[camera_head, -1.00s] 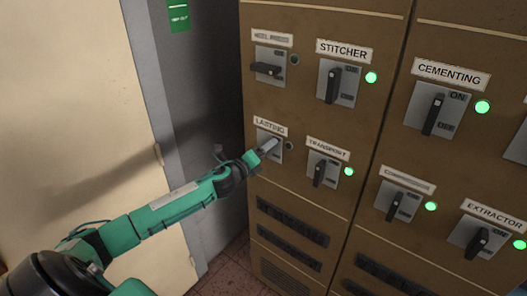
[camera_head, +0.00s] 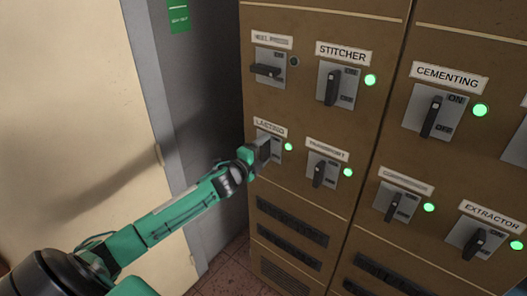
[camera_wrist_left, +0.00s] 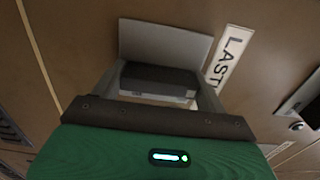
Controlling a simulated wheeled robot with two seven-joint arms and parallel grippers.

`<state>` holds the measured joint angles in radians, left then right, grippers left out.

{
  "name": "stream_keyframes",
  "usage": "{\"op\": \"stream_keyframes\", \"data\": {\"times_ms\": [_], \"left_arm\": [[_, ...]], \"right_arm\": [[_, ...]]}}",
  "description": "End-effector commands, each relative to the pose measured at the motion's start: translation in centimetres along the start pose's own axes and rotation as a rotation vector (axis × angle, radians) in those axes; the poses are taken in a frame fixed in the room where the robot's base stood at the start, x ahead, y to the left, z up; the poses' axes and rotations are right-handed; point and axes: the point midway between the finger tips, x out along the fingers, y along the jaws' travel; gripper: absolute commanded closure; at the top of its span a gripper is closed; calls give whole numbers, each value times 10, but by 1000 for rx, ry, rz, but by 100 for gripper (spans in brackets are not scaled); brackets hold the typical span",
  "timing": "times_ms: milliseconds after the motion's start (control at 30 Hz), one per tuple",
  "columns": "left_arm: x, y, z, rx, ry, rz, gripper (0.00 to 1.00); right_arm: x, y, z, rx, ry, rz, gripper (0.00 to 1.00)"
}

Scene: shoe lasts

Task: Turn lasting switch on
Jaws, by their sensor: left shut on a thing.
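The lasting switch plate (camera_head: 275,143) is on the left column of the brown cabinet, under the LASTING label (camera_head: 270,127). A small lamp (camera_head: 288,147) beside the plate glows green. My left gripper (camera_head: 262,152) is at the plate and covers most of the switch in the head view. In the left wrist view the gripper (camera_wrist_left: 158,88) is shut on the dark switch handle (camera_wrist_left: 158,76), with the grey plate (camera_wrist_left: 165,43) behind it. The wrist view is turned, so the label reads sideways. My right gripper is not in view.
The brown cabinet (camera_head: 290,185) carries several other switches. The transport switch (camera_head: 320,172) is close on the right, and the heel switch (camera_head: 267,70) with an unlit lamp (camera_head: 294,61) is above. A pale door (camera_head: 80,110) stands at the left.

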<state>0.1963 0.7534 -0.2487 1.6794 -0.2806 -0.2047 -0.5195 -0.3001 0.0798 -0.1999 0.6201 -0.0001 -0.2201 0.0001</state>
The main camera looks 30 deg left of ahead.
Motion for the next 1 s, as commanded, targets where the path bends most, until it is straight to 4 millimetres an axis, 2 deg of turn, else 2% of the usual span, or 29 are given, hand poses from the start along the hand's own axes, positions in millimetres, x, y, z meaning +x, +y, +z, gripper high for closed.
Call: {"op": "stream_keyframes", "data": {"times_ms": [467,500,600,1000], "left_arm": [[0,-1,1,-16,-2,-1,48],[0,-1,1,-16,-2,-1,22],[0,-1,1,-15,-2,0,4],[-6,2,0,-13,0,1,4]], "right_arm": [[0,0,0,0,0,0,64],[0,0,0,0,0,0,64],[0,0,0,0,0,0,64],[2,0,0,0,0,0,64]]}}
